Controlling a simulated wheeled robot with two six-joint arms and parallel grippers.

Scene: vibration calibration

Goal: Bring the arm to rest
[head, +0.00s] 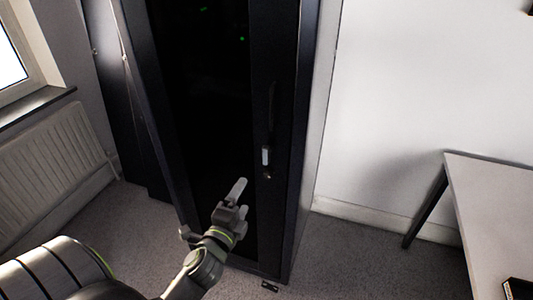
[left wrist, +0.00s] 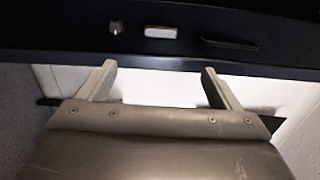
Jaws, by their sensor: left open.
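My left gripper (head: 236,190) is raised in front of the dark cabinet (head: 210,110), below its door handle (head: 266,156). In the left wrist view the gripper (left wrist: 158,80) has its two fingers well apart, with nothing between them. The cabinet's dark edge (left wrist: 180,62) runs across that view just beyond the fingertips, and the light handle part (left wrist: 161,33) shows above it. I cannot tell whether the fingers touch the cabinet. My right gripper is not in view.
A white-topped table (head: 485,210) stands at the right. A radiator (head: 50,180) is under the window at the left. A small dark object (head: 269,287) lies on the floor by the cabinet. Carpet (head: 365,265) between cabinet and table looks clear.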

